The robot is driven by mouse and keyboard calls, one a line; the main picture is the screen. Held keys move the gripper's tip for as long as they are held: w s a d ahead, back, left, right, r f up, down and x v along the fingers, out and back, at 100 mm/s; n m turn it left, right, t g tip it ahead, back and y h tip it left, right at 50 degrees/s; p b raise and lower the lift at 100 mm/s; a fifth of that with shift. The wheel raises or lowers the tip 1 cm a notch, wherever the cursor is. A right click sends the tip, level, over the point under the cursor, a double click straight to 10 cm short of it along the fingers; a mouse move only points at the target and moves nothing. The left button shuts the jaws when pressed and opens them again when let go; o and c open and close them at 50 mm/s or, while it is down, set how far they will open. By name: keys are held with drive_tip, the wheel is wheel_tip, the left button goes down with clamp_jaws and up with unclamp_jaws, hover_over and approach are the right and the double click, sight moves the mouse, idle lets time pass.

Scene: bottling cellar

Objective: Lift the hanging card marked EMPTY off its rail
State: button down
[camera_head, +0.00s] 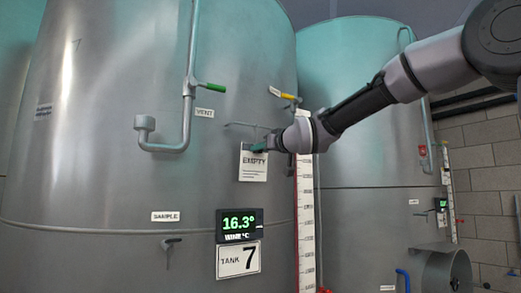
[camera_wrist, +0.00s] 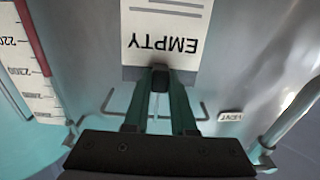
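The white card marked EMPTY (camera_head: 253,167) hangs upright on the front of the large left tank, just below a thin rail (camera_head: 240,125). My gripper (camera_head: 259,148) is at the card's top edge, coming from the right. In the wrist view the card (camera_wrist: 190,20) appears upside down, and the rail (camera_wrist: 110,100) shows behind the green fingers. The fingertips of my gripper (camera_wrist: 160,78) meet both sides of a small dark piece at the card's top edge and appear shut on it. The fingers hide the middle of the rail and any link between card and rail.
A bent pipe (camera_head: 188,90) with a green VENT handle (camera_head: 212,87) stands left of the card. A tall level scale (camera_head: 305,220) stands to its right. Below are a temperature display (camera_head: 237,224) and a TANK 7 plate (camera_head: 239,260). A second tank (camera_head: 370,110) stands at right.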

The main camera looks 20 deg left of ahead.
idle(0.4)
drive_tip(key=shift+r, duration=1.75)
drive_tip(key=shift+d, duration=0.1)
drive_tip(key=v, duration=1)
idle(0.7)
